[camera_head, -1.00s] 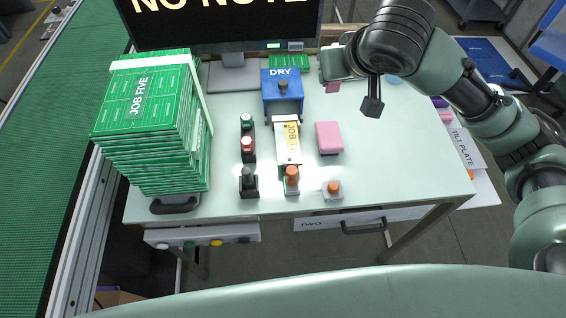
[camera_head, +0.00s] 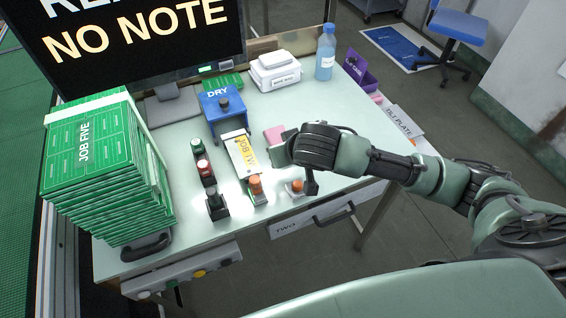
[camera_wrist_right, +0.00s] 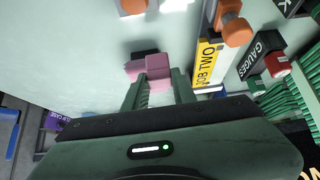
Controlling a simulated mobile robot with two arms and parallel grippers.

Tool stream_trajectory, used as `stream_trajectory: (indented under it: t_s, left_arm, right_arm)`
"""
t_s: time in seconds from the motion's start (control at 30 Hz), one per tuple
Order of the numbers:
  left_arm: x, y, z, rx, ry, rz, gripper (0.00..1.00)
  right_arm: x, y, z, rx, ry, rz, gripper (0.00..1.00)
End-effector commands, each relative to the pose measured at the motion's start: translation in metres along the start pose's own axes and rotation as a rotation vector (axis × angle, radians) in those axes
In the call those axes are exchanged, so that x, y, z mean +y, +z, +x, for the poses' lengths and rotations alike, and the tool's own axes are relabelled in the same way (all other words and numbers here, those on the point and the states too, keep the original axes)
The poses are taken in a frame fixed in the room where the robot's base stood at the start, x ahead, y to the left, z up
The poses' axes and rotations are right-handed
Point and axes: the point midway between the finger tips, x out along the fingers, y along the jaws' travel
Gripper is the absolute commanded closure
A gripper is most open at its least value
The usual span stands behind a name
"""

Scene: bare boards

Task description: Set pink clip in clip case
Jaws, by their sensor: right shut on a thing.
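My right gripper (camera_head: 284,148) is over the middle of the table. In the right wrist view, its fingers (camera_wrist_right: 158,90) are shut on a small pink clip (camera_wrist_right: 158,66). The head view does not clearly show the clip. The purple clip case (camera_head: 360,70) stands at the table's right edge, beyond my right arm. Part of it shows at the left of the wrist view (camera_wrist_right: 56,123). My left gripper is not in view.
A blue DRY stand (camera_head: 221,104), a JOB card holder (camera_head: 243,155) and several buttons are left of the gripper. A white box (camera_head: 274,71) and blue bottle (camera_head: 326,52) stand at the back. Green boards (camera_head: 105,165) are stacked left. Bare tabletop lies between gripper and bottle.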

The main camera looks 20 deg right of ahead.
Motion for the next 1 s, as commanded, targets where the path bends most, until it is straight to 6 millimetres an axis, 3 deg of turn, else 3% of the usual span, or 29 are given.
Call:
stream_trajectory:
  t_s: [0.4, 0.8, 0.83, 0.87, 0.9, 1.0]
  left_arm:
    - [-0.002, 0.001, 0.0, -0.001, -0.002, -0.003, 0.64]
    - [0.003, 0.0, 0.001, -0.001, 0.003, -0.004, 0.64]
    - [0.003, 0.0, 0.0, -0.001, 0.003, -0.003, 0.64]
    - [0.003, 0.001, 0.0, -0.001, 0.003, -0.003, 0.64]
    - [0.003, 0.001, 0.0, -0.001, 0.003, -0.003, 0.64]
    - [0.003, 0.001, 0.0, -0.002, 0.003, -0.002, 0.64]
  right_arm:
    - [0.0, 0.03, 0.037, -0.002, 0.0, -0.001, 1.0]
    - [0.0, 0.033, 0.041, -0.001, 0.0, 0.0, 1.0]
    - [0.0, 0.033, 0.041, 0.0, 0.0, 0.0, 0.68]
    - [0.0, 0.032, 0.041, 0.0, 0.0, -0.001, 0.6]
    - [0.0, 0.032, 0.041, 0.0, 0.0, -0.001, 0.52]
    - [0.0, 0.032, 0.041, 0.0, 0.0, -0.001, 0.52]
